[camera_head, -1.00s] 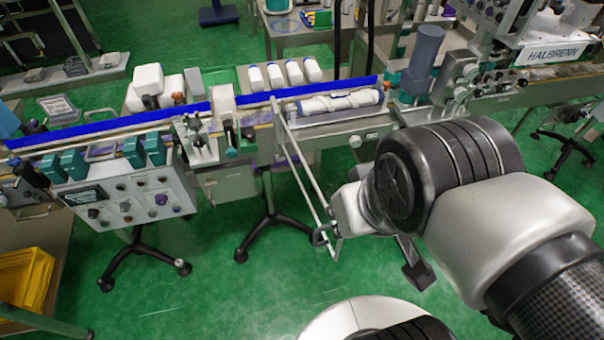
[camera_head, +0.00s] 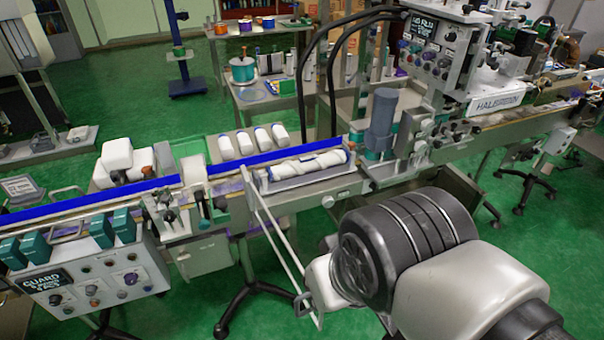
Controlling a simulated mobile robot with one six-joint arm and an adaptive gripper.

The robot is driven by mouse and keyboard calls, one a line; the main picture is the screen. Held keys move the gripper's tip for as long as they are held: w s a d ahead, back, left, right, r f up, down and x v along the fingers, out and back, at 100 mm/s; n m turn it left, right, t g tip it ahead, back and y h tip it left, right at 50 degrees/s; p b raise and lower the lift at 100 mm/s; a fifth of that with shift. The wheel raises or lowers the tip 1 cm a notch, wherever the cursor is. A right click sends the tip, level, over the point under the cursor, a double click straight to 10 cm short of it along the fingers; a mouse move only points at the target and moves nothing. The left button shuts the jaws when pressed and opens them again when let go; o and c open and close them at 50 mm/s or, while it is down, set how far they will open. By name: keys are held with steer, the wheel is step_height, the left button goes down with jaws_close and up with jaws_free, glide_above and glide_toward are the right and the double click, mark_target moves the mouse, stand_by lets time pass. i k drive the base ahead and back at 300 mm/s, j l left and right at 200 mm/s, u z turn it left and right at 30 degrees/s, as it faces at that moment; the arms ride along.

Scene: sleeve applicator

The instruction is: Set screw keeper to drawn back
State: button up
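The white spiral feed screw (camera_head: 306,163) lies in a grey tray beside the conveyor, below the blue guide rail (camera_head: 100,193). I cannot tell which small part here is the screw keeper. A small knob (camera_head: 328,201) sits on the front face below the screw. A pale thin-barred frame (camera_head: 276,236) hangs forward from the screw's left end, down toward my wrist. My gripper (camera_head: 303,303) is at the lower middle, in front of and below the conveyor. Only a small grey part of it shows beside the white wrist, near the frame's lower end; contact and finger opening are unclear.
A control box (camera_head: 95,283) with knobs stands at lower left. A grey cylinder (camera_head: 381,125) rises right of the screw. The labelled HALBREHN-like machine (camera_head: 500,102) is at upper right.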

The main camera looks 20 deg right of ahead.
mark_target(351, 145)
steer(key=i+l, duration=0.1)
steer(key=l, duration=0.9)
steer(key=i+l, duration=0.85)
steer(key=i, duration=0.75)
